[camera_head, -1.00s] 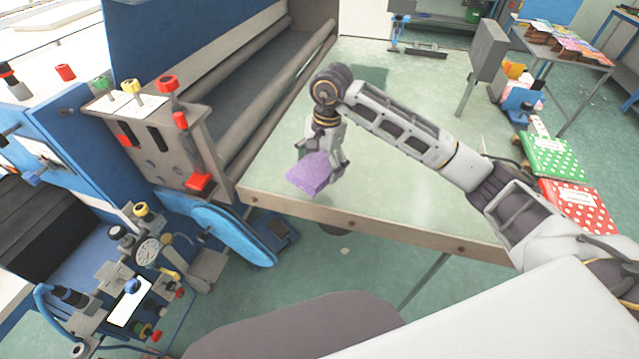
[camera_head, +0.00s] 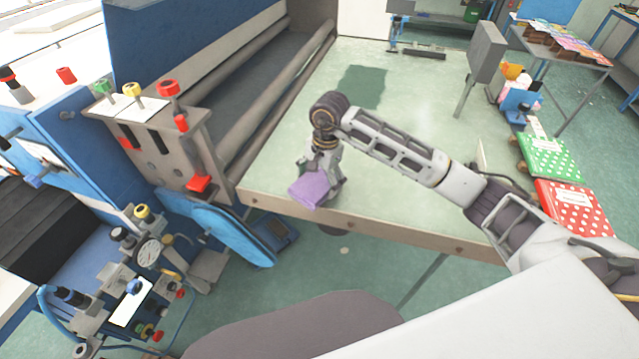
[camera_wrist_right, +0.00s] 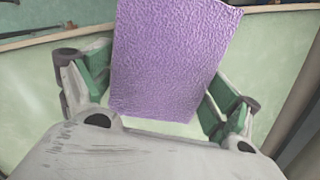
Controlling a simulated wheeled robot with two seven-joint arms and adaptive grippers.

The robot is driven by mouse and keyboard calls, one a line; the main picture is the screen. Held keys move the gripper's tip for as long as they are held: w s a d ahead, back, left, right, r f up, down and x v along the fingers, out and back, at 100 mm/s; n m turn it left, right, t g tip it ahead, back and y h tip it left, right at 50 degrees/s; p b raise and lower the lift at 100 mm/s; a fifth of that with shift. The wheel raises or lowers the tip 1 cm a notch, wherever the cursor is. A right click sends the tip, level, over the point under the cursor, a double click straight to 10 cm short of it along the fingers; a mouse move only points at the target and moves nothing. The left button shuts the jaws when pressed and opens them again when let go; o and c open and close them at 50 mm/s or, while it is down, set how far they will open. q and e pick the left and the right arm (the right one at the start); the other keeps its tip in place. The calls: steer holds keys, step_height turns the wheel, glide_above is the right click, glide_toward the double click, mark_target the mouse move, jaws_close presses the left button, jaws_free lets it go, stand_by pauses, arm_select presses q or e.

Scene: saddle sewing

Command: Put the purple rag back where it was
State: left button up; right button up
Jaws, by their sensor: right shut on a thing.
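The purple rag (camera_head: 311,188) is at the front edge of the pale green table, at its left part, in the head view. My right gripper (camera_head: 322,178) is shut on it from above. In the right wrist view the rag (camera_wrist_right: 172,60) stands out between the two green-padded fingers of the right gripper (camera_wrist_right: 160,95). Whether the rag touches the table top is hard to tell. My left gripper is not in view.
The green table (camera_head: 400,215) is mostly clear, with a darker green patch (camera_head: 362,86) toward the back. A machine with rollers (camera_head: 265,110) stands left. A green dotted box (camera_head: 550,157) and a red dotted box (camera_head: 575,207) lie right.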

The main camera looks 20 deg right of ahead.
mark_target(324, 179)
steer(key=shift+f, duration=0.95)
steer(key=shift+f, duration=0.25)
steer(key=o, duration=1.1)
steer(key=shift+c, duration=0.2)
steer(key=shift+r, duration=0.2)
steer(key=shift+s+d+r+b, duration=0.1)
steer(key=shift+d+r+b, duration=0.2)
steer(key=shift+r, duration=1.7)
steer(key=shift+d+r+b, duration=0.1)
steer(key=shift+r+b, duration=0.35)
steer(key=shift+r, duration=1.55)
steer(key=shift+s+d+r+b, duration=0.1)
steer(key=shift+d+r+b, duration=0.2)
steer(key=shift+r, duration=1.7)
steer(key=shift+a, duration=0.1)
